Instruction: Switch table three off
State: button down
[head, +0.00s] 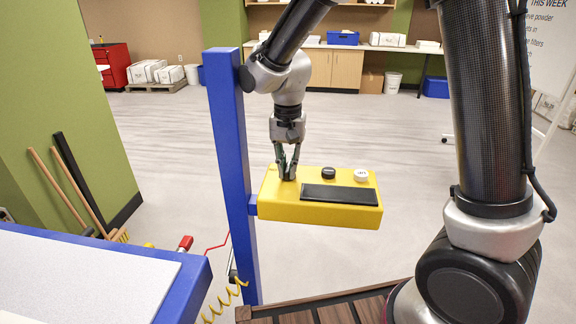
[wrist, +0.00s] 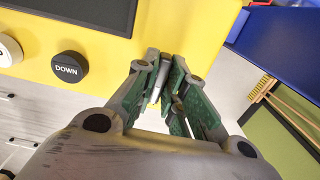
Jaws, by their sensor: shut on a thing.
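A yellow control box (head: 310,211) is fixed to a blue post (head: 232,150). Its top carries a dark panel (head: 340,194), a black button (head: 328,173) and a white button (head: 361,174). In the wrist view the black button (wrist: 68,67) reads DOWN. My gripper (head: 288,172) points down at the left end of the box top, beside the post. In the wrist view its fingers are closed around a small pale switch lever (wrist: 156,92), mostly hidden between the green pads. I cannot tell the lever's position.
A table with a blue edge and pale top (head: 80,280) stands at the lower left. Brooms (head: 72,190) lean on the green wall. A slatted wooden surface (head: 330,308) is at the bottom. Open floor lies behind the box.

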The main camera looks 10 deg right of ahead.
aim_at(288, 167)
dwell(0.3)
jog(key=c, duration=1.5)
grip_release()
notch_tip(288, 167, up, 12)
jog(key=shift+r, duration=0.1)
